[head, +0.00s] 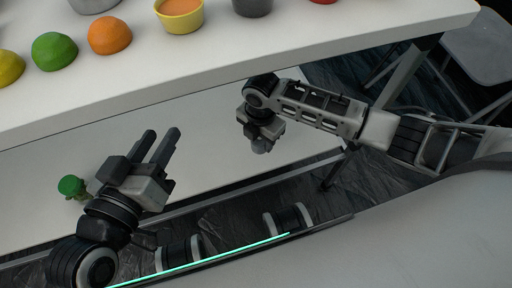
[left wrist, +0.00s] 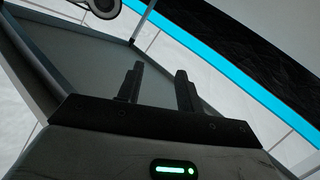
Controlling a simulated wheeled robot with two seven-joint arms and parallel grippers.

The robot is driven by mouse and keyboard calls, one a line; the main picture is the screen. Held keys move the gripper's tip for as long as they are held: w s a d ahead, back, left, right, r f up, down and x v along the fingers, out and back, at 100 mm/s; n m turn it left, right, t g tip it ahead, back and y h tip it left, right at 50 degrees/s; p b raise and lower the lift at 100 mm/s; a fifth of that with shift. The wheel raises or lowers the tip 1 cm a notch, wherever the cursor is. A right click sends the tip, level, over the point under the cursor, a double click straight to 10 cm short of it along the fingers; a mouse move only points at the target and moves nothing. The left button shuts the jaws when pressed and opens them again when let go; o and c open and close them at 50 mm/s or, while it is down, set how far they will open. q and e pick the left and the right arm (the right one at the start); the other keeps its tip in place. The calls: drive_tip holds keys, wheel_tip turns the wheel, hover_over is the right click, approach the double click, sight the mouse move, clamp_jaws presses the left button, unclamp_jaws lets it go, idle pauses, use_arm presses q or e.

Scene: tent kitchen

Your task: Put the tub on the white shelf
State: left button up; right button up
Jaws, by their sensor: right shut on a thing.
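My right gripper (head: 262,140) points down over the white shelf (head: 215,145), under the table top. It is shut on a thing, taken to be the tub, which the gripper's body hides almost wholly. I cannot tell whether the held thing touches the shelf. My left gripper (head: 160,146) is open and empty above the left part of the shelf, its two fingers apart. In the left wrist view its fingers (left wrist: 158,85) have nothing between them.
On the white table top (head: 260,45) stand a yellow bowl with orange content (head: 180,15), an orange dome (head: 109,35), a green dome (head: 54,51) and a dark grey container (head: 252,6). A green-topped item (head: 72,187) is at the shelf's left. A grey chair (head: 485,50) stands far right.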

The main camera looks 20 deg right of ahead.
sight(256, 143)
drive_tip(key=shift+w+a+f, duration=0.2)
drive_tip(key=shift+w+f, duration=0.35)
drive_tip(key=shift+f, duration=0.1)
drive_tip(key=shift+w+a+f+b, duration=0.1)
drive_tip(key=shift+w+f+b, duration=0.15)
drive_tip(key=shift+b, duration=0.2)
wheel_tip(256, 143, down, 2)
drive_tip(key=shift+f+b, duration=0.25)
drive_tip(key=shift+b, duration=0.4)
drive_tip(key=shift+f, duration=0.35)
drive_tip(key=shift+r, duration=0.1)
drive_tip(key=o, duration=0.8)
use_arm(q)
drive_tip(key=shift+d+r+n+t+h, duration=0.3)
drive_tip(key=shift+d+r+n+h, duration=0.05)
drive_tip(key=shift+r+n+h, duration=0.2)
